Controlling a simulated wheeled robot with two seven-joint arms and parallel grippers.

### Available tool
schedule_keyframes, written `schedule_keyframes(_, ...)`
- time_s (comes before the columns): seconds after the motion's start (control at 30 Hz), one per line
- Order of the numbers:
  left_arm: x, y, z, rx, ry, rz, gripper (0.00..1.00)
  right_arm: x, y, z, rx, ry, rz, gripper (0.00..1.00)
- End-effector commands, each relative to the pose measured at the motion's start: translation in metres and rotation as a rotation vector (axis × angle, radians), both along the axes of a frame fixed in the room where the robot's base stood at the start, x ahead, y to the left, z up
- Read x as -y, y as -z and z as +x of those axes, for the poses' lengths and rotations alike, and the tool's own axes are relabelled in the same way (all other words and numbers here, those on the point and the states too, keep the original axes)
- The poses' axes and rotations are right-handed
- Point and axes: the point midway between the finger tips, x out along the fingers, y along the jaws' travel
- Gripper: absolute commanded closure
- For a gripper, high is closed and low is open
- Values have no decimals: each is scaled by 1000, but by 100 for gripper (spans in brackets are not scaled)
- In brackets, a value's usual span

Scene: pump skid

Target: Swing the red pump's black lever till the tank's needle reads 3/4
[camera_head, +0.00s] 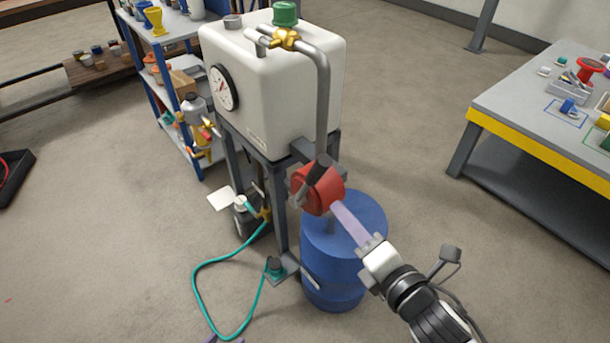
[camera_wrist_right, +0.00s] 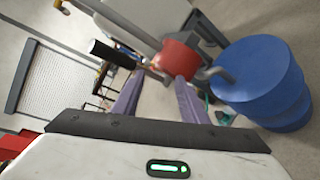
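The red pump (camera_head: 318,190) sits below the front corner of the cream tank (camera_head: 285,95), above a blue drum. Its black lever (camera_head: 320,168) tilts up to the right, its grey arm crossing the pump's face. The tank's round white gauge (camera_head: 224,87) has a needle; its reading is too small to tell. My right gripper (camera_head: 340,208) reaches in from the lower right, fingertips close to the pump. In the right wrist view, its purple fingers (camera_wrist_right: 160,82) are apart and nothing is gripped; the lever's black grip (camera_wrist_right: 110,52) lies beyond the left fingertip. Purple slivers, possibly my left gripper (camera_head: 222,339), show at the bottom edge.
The blue drum (camera_head: 345,245) stands under the pump and my right gripper. A grey pipe (camera_head: 322,100) runs down from the tank top to the pump. A green hose (camera_head: 200,290) loops on the floor. A yellow-edged workbench (camera_head: 535,146) stands at the right.

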Motion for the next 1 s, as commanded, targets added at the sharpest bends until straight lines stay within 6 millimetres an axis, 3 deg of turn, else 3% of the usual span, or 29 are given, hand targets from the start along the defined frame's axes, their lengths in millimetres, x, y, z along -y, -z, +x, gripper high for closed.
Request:
schedule_keyframes(0.03,1,16,2,3,3,-1,61,-6,-7,8,124,-60,-165,61)
schedule_keyframes(0.13,2,24,3,3,5,0,61,-16,-31,15,329,-139,-456,61)
schedule_keyframes(0.33,3,30,2,7,8,-1,61,-27,-59,18,562,-196,-794,61)
schedule_keyframes(0.53,4,29,-3,0,9,-3,61,-35,-66,31,606,-200,-858,61)
schedule_keyframes(1.0,4,33,-2,0,9,-3,61,-69,-65,101,600,-202,-852,61)
